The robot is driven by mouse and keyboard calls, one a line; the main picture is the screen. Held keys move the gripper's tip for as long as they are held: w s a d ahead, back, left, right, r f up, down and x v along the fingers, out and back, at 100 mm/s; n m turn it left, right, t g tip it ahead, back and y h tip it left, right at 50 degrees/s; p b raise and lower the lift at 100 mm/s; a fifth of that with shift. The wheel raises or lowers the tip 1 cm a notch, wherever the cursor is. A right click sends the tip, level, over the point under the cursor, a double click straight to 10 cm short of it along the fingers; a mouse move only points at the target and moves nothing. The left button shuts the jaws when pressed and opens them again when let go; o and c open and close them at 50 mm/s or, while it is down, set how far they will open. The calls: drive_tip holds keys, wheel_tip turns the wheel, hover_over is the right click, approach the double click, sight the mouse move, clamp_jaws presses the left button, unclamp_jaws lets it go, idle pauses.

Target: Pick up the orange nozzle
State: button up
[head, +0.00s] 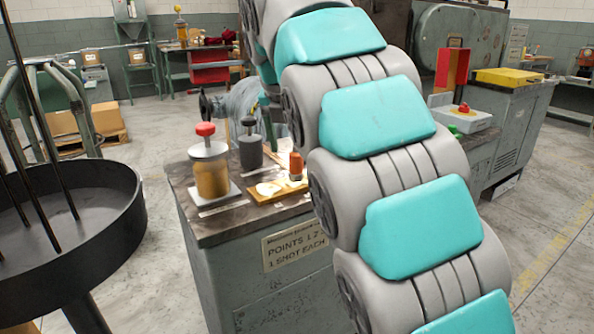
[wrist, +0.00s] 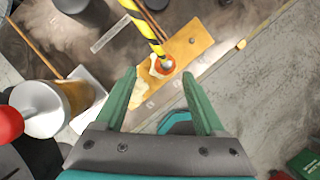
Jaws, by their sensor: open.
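The orange nozzle (head: 296,165) stands upright on a small wooden board on the grey cabinet's top, partly beside my arm in the head view. In the wrist view, an orange ring-like part (wrist: 167,65) shows on the board (wrist: 186,42), at the lower end of a yellow-and-black striped length (wrist: 143,24). My gripper (wrist: 160,76) is open, with its two green fingers apart and nothing held between them. The orange part lies just beyond the fingertips in the picture, roughly midway between them. I cannot tell the height gap.
A red-topped amber jar (head: 210,170) and a dark grey canister (head: 250,148) stand left of the board. Whitish patches (head: 268,188) lie on it. The cabinet (head: 262,285) carries a sign. A round black tray (head: 70,215) with upright rods stands at left.

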sight(295, 154)
drive_tip(key=shift+d+p+x, duration=0.15)
drive_tip(key=shift+x, duration=1.3)
drive_tip(key=shift+d+p+x, duration=0.15)
drive_tip(key=shift+x, duration=1.25)
clamp_jaws()
